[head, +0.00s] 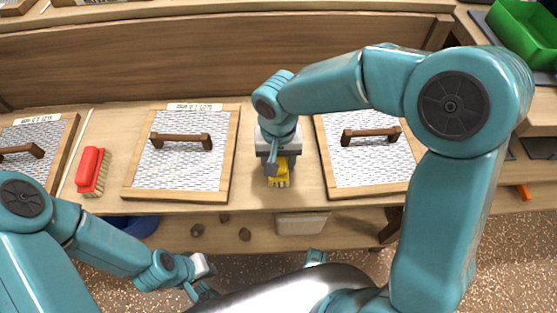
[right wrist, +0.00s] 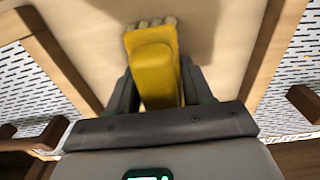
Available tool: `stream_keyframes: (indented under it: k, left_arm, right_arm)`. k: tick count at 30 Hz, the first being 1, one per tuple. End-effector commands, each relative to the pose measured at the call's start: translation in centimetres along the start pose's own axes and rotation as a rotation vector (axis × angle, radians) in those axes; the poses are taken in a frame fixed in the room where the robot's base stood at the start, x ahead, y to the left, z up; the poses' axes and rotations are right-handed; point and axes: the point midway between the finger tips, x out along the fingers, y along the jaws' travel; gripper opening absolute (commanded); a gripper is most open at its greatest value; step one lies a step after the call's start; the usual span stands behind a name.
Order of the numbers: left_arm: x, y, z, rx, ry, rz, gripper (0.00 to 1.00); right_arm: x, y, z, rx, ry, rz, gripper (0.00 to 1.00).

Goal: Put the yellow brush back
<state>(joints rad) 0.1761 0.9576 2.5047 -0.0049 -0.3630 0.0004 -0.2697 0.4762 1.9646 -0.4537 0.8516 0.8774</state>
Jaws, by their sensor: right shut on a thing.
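The yellow brush (head: 279,177) is at the front of the wooden bench, in the gap between the middle and right framed screens. My right gripper (head: 279,164) points down and is shut on it. In the right wrist view the brush (right wrist: 155,72) sits between the two dark fingers (right wrist: 155,88), with its bristle end toward the pale bench top. I cannot tell whether the brush touches the bench. My left gripper (head: 204,288) is low in the head view, in front of the bench, away from the brush; its finger opening is unclear.
A red brush (head: 92,171) lies between the left screen (head: 68,150) and the middle screen (head: 131,178). The right screen (head: 330,175) is close beside my right gripper. Each screen has a raised brown handle. A pale box (head: 302,223) sits on the lower shelf; a green bin (head: 525,32) is top right.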

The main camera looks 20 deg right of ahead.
Motion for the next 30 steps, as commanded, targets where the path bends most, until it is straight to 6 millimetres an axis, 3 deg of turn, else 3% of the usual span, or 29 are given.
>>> stream_keyframes:
  k: [10, 11, 12, 13, 23, 26, 30]
  left_arm:
    - [0.4, -0.1, 0.0, 0.000, 0.000, 0.000, 0.00]
    - [0.2, -0.1, 0.0, 0.000, 0.000, 0.000, 0.00]
    - [0.2, -0.1, 0.0, 0.000, 0.000, 0.000, 0.00]
    - [0.2, -0.1, 0.0, 0.000, 0.000, 0.000, 0.00]
    - [-0.3, 0.1, 0.0, 0.000, 0.000, 0.000, 0.00]
    - [-0.8, 0.3, 0.0, 0.000, 0.000, 0.000, 0.00]
    - [-2.0, 0.7, 0.0, 0.000, 0.000, 0.000, 0.00]
  right_arm:
    - [0.4, 0.1, -0.1, 0.000, 0.001, 0.000, 0.26]
    - [0.2, 0.1, -0.1, 0.000, 0.001, 0.000, 0.60]
    - [0.2, 0.1, -0.1, 0.000, 0.001, 0.000, 0.73]
    - [0.2, 0.1, -0.1, 0.000, 0.001, 0.000, 0.76]
    - [-0.4, 0.1, -0.1, 0.000, 0.001, 0.000, 0.76]
    - [-1.8, 0.0, -0.2, 0.000, 0.005, -0.002, 0.76]
    - [-5.2, 0.0, -0.2, 0.001, 0.005, -0.003, 0.76]
